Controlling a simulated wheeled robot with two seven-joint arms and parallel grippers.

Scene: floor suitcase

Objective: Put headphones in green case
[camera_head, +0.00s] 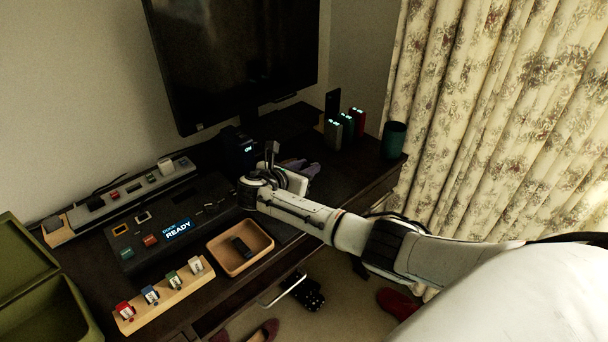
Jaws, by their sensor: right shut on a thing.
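The green case (40,285) stands open at the lower left, cut off by the picture's edge, its lid tilted up at the left. My right arm reaches in from the right across the desk. My right gripper (278,167) is at the back middle of the desk, in front of the monitor, far from the case. It is shut on a dark curved thing (270,152) that looks like part of the headphones; the hand hides most of it. A greyish-purple piece (302,166) shows just right of the hand; I cannot tell what it is. My left gripper is not in view.
A monitor (235,55) stands behind. A black console reading READY (178,232), a wooden tray (252,260) and a wooden strip with small coloured blocks (165,292) lie between hand and case. A green cup (394,140) stands at the right corner. Shoes lie on the floor.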

